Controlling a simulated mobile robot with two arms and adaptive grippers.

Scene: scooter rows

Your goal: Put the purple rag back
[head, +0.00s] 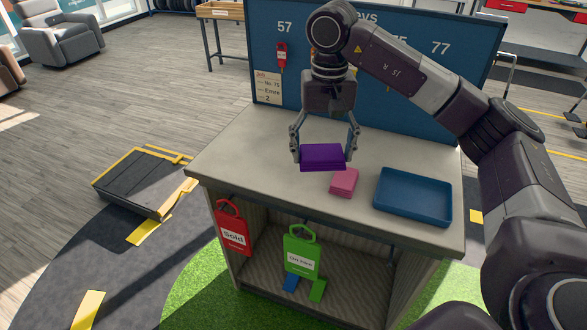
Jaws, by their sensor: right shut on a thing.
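The purple rag (322,155) is a folded, flat-sided stack in the head view. My right gripper (323,152) points down and is shut on it, with one finger at each side. The rag is over the front half of the grey counter top (252,145); I cannot tell whether it touches the surface. A smaller pink folded cloth (344,182) lies on the counter just in front and to the right of the rag. My left gripper does not show.
A blue tray (413,197), empty, sits on the counter's right. A blue key board (263,45) stands behind. Red (232,230) and green (301,252) tags hang at the counter's front, above an open shelf. A low dark ramp (143,181) lies on the floor at left. The counter's left part is clear.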

